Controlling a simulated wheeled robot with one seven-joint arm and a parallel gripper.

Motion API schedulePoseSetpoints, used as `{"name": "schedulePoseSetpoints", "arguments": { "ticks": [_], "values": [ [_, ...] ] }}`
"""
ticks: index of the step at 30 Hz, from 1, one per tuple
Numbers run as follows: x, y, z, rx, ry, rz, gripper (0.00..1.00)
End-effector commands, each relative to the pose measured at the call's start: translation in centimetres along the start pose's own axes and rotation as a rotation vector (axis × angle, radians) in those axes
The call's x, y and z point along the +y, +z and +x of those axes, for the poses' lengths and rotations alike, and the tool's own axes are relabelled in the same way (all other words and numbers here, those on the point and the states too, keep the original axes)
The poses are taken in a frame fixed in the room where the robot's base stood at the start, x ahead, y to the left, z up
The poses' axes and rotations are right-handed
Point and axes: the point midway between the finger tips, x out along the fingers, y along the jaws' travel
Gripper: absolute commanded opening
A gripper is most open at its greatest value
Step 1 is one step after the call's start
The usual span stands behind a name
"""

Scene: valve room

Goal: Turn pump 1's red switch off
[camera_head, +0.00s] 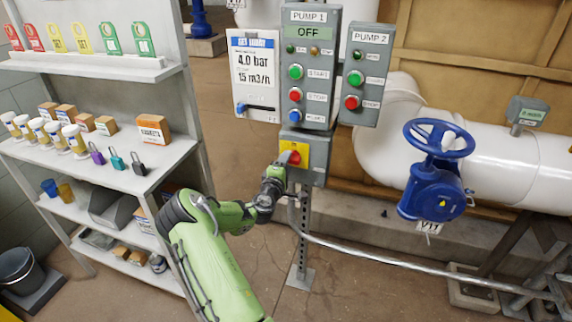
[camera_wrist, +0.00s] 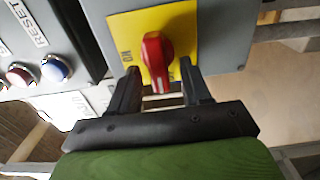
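Pump 1's red switch (camera_head: 294,158) is a red rotary handle on a yellow plate (camera_head: 303,148), on a grey box below the PUMP 1 panel (camera_head: 309,50). In the wrist view the red handle (camera_wrist: 154,50) stands roughly upright in the picture; a partly readable label is at the plate's left edge. My gripper (camera_head: 283,160) is close in front of the switch and hides part of it in the head view. In the wrist view my gripper (camera_wrist: 160,70) is open, a finger on each side of the handle's near end; contact cannot be told. The PUMP 1 display reads OFF.
The PUMP 2 panel (camera_head: 366,70) is right of PUMP 1, and a gauge board (camera_head: 254,75) is left. A blue valve (camera_head: 436,180) sits on white pipework at the right. A shelf (camera_head: 150,170) with tags, padlocks and boxes stands left. A metal conduit (camera_head: 400,262) runs right from the post.

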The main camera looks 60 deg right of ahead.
Motion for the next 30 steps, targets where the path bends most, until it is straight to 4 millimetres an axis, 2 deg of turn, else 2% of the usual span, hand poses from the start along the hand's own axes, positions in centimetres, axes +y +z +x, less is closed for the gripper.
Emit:
{"name": "schedulePoseSetpoints", "arguments": {
  "ticks": [8, 11, 22, 27, 30],
  "values": [
    [0.0, 0.0, -0.6, -0.001, 0.001, 0.000, 0.48],
    [-0.1, 0.0, -2.5, -0.001, -0.002, 0.000, 0.48],
    [-0.2, -0.1, -12.7, 0.002, -0.002, -0.005, 0.48],
    [-0.1, -0.1, -15.3, 0.002, 0.000, -0.002, 0.48],
    [0.0, 0.0, -15.8, 0.000, 0.001, 0.000, 0.48]
  ]
}}
